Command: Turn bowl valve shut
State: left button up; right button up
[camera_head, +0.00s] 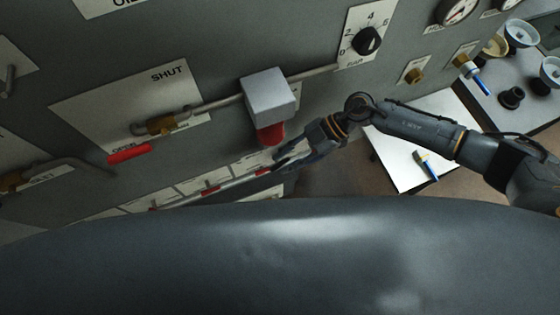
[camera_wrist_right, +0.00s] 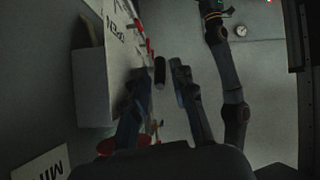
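In the head view, a brass valve (camera_head: 160,125) sits on a pale plate (camera_head: 88,108) marked SHUT at the top and OPEN at the bottom. Its red handle (camera_head: 128,153) points down-left, beside the OPEN word. My right gripper (camera_head: 284,160) is just below the red-bottomed grey box, to the right of the valve and apart from the handle. The OPEN plate (camera_wrist_right: 115,32) shows beyond. My left gripper is not in view.
The grey box (camera_head: 270,92) with its red underside (camera_head: 270,133) juts out close above my right gripper; it also shows in the wrist view (camera_wrist_right: 90,85). A rotary knob (camera_head: 367,40) is to the right. A white table (camera_head: 405,165) stands below the panel.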

jog(key=v, duration=0.9)
jog(key=shift+d+r, duration=0.15)
